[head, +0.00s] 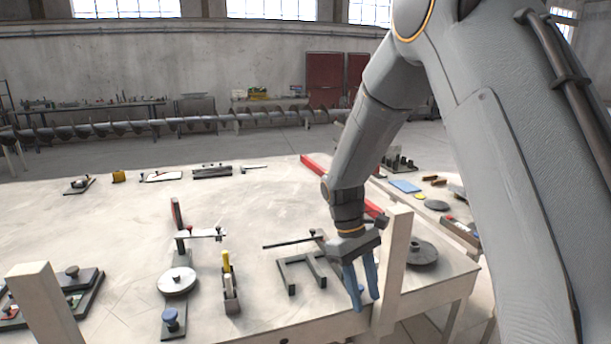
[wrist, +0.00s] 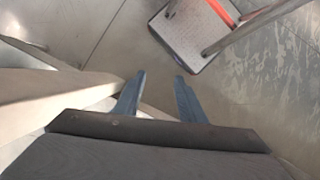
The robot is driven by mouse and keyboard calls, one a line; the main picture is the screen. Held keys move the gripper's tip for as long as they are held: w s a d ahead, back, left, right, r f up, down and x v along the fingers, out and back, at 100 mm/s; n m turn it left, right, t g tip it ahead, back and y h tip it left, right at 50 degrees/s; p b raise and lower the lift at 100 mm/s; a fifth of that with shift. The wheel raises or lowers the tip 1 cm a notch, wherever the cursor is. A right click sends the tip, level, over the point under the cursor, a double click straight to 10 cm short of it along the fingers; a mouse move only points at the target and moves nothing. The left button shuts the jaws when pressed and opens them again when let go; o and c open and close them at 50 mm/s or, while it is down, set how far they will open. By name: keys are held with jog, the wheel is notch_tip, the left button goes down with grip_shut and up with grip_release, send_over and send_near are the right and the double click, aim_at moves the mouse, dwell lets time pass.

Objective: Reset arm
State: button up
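My gripper (head: 362,287) hangs from my arm, pointing down, at the front right edge of the table (head: 130,215). It is close beside a pale upright post (head: 394,262) in the head view. Its two blue fingers are apart, with nothing between them. The wrist view shows the same open fingers (wrist: 158,82) above the grey floor (wrist: 110,45), with a pale beam (wrist: 50,98) to their left. Whether the gripper touches the post, I cannot tell.
A grey U-shaped bracket (head: 288,274) lies left of my gripper. A round dark disc (head: 421,254) lies right of the post. A fixture with a white disc (head: 177,281) stands further left. A long auger (head: 190,122) spans the background. The table's middle is mostly clear.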

jog(key=s+d+r+m+t+y, duration=0.1)
jog(key=s+d+m+t, duration=0.1)
jog(key=s, duration=0.5)
jog(key=s+d+r+m+t+y, duration=0.1)
jog(key=s+d+r+m+t, duration=0.1)
jog(key=s+m, duration=0.3)
jog(key=s+d, duration=0.1)
jog(key=s, duration=0.1)
jog(key=shift+s+d+r+m+y, duration=0.2)
jog(key=shift+s+d+m+y, duration=0.1)
jog(key=shift+d, duration=0.05)
